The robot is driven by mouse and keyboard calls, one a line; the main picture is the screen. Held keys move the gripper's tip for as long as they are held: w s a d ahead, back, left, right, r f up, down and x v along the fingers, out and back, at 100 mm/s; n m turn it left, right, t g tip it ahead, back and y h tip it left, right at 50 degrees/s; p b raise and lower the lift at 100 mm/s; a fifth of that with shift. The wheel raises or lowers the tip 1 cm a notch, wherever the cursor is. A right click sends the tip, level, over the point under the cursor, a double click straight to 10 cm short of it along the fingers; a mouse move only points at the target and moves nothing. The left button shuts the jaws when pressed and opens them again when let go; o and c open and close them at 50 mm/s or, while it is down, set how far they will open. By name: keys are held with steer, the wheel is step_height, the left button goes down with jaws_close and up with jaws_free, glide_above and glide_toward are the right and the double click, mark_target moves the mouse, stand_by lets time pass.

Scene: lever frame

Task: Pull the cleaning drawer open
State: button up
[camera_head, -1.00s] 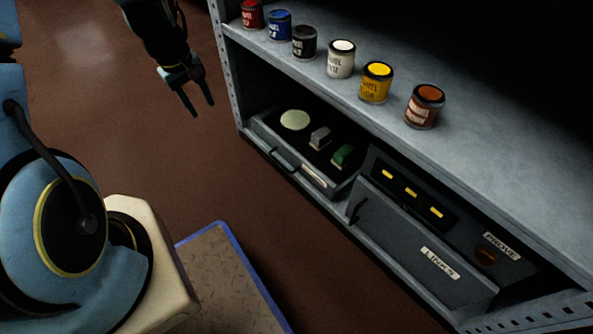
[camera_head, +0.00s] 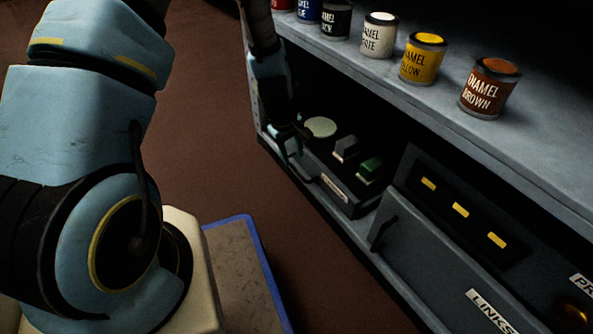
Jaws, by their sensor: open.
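The drawer at the left of the lower shelf bay, with a grey front (camera_head: 352,205), holds a pale round pad (camera_head: 320,127), a grey block (camera_head: 346,148) and a green block (camera_head: 370,169). A pale label (camera_head: 333,187) is on its front, too small to read. The drawer's dark handle (camera_head: 303,172) is left of the label. My gripper (camera_head: 289,157) is open, pointing down by the drawer's left end, close to the handle. I cannot tell whether its fingers touch the drawer or handle. The gripper hides part of the drawer's left end.
A second grey drawer labelled LINKS (camera_head: 425,260) stands to the right, with its own handle (camera_head: 383,233) and yellow bars above. Several enamel cans, such as the yellow one (camera_head: 423,59), line the shelf above (camera_head: 440,105). A blue-edged mat (camera_head: 240,265) lies on the floor; open floor is in front.

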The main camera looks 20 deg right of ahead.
mark_target(296, 170)
steer(key=f, duration=0.1)
steer(key=f+b, duration=0.1)
steer(key=f, duration=0.1)
steer(key=f+b, duration=0.1)
steer(key=f, duration=0.1)
steer(key=shift+w+d, duration=0.1)
steer(key=shift+d, duration=0.3)
jaws_close()
stand_by(1.0)
